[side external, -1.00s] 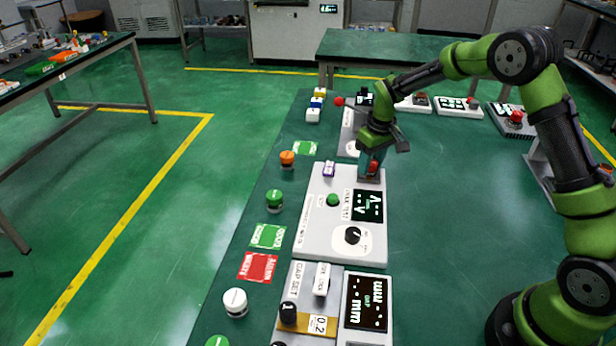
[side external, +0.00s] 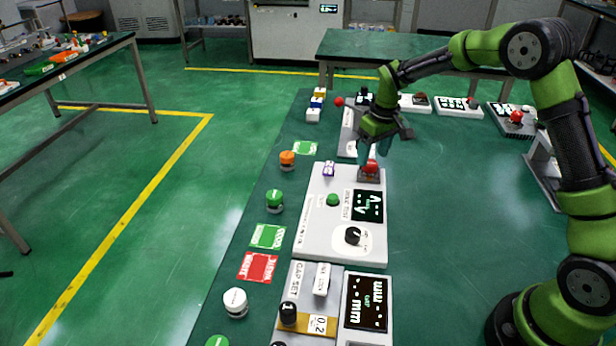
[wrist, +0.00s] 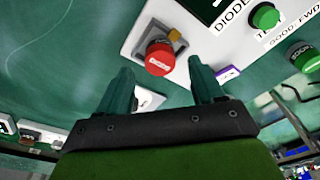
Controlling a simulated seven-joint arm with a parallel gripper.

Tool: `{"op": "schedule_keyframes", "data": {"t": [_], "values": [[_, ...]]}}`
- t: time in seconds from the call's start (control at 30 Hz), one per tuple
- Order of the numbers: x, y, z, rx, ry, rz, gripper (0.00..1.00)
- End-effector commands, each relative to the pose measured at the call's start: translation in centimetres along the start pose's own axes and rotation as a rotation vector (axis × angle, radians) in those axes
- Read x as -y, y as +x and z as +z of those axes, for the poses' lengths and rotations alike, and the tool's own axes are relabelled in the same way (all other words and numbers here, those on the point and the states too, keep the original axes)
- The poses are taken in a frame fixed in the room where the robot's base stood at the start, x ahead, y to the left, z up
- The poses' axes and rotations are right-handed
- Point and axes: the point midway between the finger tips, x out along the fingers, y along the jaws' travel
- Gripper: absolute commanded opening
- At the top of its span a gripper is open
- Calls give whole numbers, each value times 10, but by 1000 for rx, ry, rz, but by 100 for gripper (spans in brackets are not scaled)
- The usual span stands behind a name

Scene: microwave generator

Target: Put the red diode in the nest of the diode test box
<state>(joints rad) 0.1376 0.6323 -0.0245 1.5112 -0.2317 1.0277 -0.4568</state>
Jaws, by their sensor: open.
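The red diode (side external: 371,166), a red round-topped piece, sits at the grey nest (side external: 369,178) on the far right corner of the white diode test box (side external: 315,232). The diode looks upright; its lower end and how deep it sits are hidden. In the wrist view the red diode (wrist: 159,60) shows its top with a light label, at the edge of the test box (wrist: 205,45). My gripper (side external: 375,152) is just above the diode. In the wrist view my gripper (wrist: 163,78) has its two fingers spread wide with nothing between the tips, apart from the diode.
A purple-and-white piece (side external: 328,169) stands on the box's far left corner. Orange (side external: 287,158), green (side external: 274,200) and white (side external: 235,300) knob-like pieces stand along the left table edge. A gap-set unit (side external: 366,302) is in front. The table right of the box is clear.

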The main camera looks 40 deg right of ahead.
Motion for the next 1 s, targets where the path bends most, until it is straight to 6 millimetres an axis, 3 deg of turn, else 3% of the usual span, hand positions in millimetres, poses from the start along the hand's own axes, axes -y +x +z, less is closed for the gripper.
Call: {"op": "schedule_keyframes", "data": {"t": [0.2, 0.5, 0.63, 0.77, 0.9, 1.0], "values": [[0, -50, -1, -6, 0, 1, 67], [1, -87, 0, -4, 1, 0, 67], [10, -109, 11, -38, 20, -10, 67], [30, -148, 41, -116, 69, -37, 67], [56, -185, 90, -215, 139, -82, 67], [72, -202, 128, -283, 191, -120, 67]]}}
